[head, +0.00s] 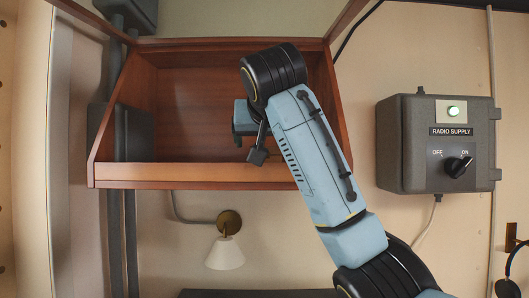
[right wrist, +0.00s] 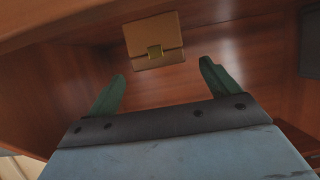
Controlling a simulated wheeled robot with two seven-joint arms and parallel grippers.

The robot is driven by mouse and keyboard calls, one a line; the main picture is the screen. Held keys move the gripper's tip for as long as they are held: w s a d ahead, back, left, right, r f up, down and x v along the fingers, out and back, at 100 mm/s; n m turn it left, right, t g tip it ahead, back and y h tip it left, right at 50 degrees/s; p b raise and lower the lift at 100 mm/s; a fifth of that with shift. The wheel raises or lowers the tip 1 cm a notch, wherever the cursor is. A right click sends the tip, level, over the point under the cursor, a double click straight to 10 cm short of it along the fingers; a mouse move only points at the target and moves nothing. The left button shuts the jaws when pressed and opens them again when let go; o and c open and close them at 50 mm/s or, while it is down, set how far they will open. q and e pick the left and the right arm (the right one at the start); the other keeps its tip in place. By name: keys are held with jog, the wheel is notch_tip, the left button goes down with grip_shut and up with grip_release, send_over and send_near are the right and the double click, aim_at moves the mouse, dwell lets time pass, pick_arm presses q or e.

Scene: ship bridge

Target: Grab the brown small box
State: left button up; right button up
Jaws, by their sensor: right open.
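The brown small box (right wrist: 153,40), with a brass clasp on its front, is inside the wooden wall shelf. In the right wrist view it lies beyond my fingertips, between their lines and nearer the left finger. My right gripper (right wrist: 163,72) is open and empty, its two green fingers apart and not touching the box. In the head view my right gripper (head: 257,150) is at the shelf opening, partly hidden by my own arm. The box does not show in the head view. My left gripper is not in view.
The wooden shelf (head: 190,176) has a raised front lip and side walls close around my right gripper. A grey radio supply box (head: 418,160) is on the wall to the right. A wall lamp (head: 225,252) hangs below the shelf. Grey pipes (head: 122,235) run at left.

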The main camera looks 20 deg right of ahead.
jog(key=shift+p+x, duration=0.5)
jog(key=shift+x, duration=1.1)
jog(key=shift+r, duration=0.15)
jog(key=shift+s, duration=0.1)
jog(key=shift+c, duration=0.5)
jog(key=c, duration=1.1)
jog(key=shift+r, duration=0.1)
